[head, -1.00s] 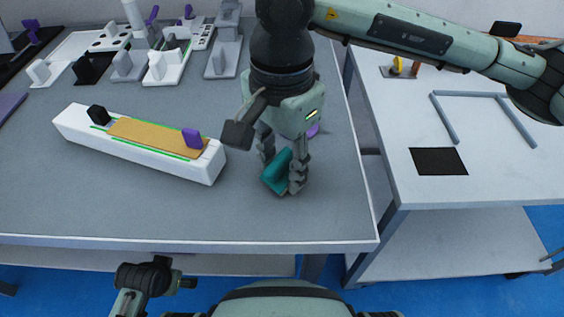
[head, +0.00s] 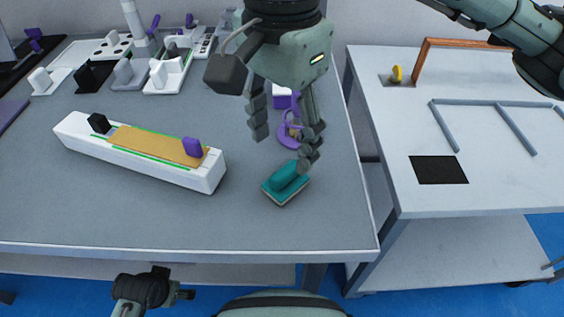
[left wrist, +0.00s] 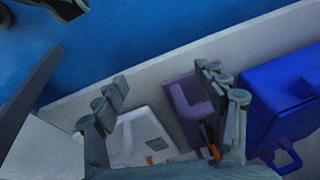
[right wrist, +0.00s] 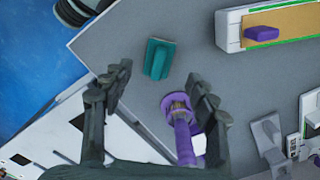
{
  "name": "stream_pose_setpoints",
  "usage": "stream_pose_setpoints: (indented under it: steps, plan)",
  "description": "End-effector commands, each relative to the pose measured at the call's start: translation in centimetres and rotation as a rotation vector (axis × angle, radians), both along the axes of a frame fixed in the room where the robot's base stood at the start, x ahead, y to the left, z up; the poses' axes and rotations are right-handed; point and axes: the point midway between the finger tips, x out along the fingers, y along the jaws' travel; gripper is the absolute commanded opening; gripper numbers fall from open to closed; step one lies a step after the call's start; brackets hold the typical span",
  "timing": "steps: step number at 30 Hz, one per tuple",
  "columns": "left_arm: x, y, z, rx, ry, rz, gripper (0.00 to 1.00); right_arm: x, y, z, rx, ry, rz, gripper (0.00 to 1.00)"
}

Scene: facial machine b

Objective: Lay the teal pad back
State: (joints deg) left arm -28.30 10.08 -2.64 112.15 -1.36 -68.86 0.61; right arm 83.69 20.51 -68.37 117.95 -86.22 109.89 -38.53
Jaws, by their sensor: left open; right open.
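The teal pad (head: 287,184) lies flat on the grey table, near its front right corner, with its raised handle up. It also shows in the right wrist view (right wrist: 158,59), ahead of the fingers and apart from them. My right gripper (head: 285,146) is open and empty, raised above and behind the pad. In the right wrist view its fingers (right wrist: 160,92) are spread wide. My left gripper (left wrist: 165,105) shows in the left wrist view, open, away from the pad. In the head view only a part of my left arm shows at the bottom.
A white block with an orange strip (head: 150,143) lies left of the pad. A purple object (head: 290,130) stands just behind the pad, near my right fingers. White and grey holders (head: 170,70) stand at the back left. A second white table (head: 420,120) is at the right, across a gap.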

Motion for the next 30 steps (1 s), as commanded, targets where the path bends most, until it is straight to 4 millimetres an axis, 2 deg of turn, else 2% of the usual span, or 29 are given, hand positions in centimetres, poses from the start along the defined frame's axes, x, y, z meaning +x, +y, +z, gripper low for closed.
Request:
stream_pose_setpoints:
  steps: [3,9,30]
  plan:
    - [0.2,0.0,0.3,0.001,-0.005,0.000,0.71,0.1,0.0,2.3,0.001,-0.002,-0.001,0.59]
    - [0.2,-0.1,0.7,0.002,-0.005,0.000,0.71,0.0,0.0,4.4,-0.001,-0.001,-0.001,0.59]
    - [-0.2,0.0,0.7,0.002,-0.001,0.003,0.71,0.0,0.0,4.7,-0.001,0.001,-0.001,0.59]
